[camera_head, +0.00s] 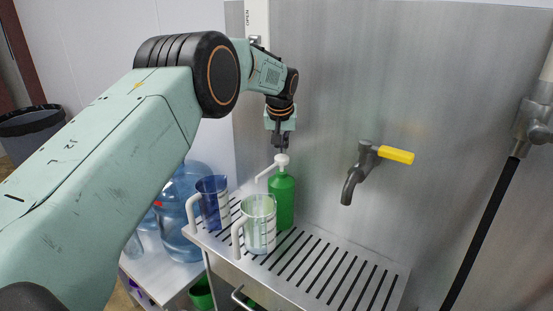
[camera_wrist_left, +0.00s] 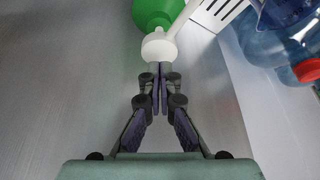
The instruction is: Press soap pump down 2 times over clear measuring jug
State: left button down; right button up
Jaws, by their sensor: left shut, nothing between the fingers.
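The green soap bottle (camera_head: 282,204) stands upright on the slatted metal drain tray (camera_head: 326,262). Its white pump (camera_head: 281,160) has a spout pointing left and down towards the jugs. The clear measuring jug (camera_head: 261,226) stands in front of the bottle, below the spout side. My left gripper (camera_head: 283,148) points down, shut and empty, with its fingertips right above the pump head. In the left wrist view the fingertips (camera_wrist_left: 160,66) meet at the white pump head (camera_wrist_left: 159,46), with the green bottle (camera_wrist_left: 153,12) beyond; whether they touch it I cannot tell. My right gripper is not in view.
A blue-tinted jug (camera_head: 213,203) stands left of the clear one. A tap with a yellow handle (camera_head: 396,154) sticks out of the metal wall on the right. Large blue water bottles (camera_head: 176,215) stand left, lower down. The tray's right part is clear.

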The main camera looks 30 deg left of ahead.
aim_at(282, 157)
pick_arm(q)
jog(key=shift+w, duration=0.1)
dwell(0.4)
jog(key=shift+f, duration=0.15)
jog(key=shift+f+b, duration=0.4)
jog(key=shift+f, duration=0.95)
jog(key=shift+r+p, duration=0.4)
jog(key=shift+r, duration=1.05)
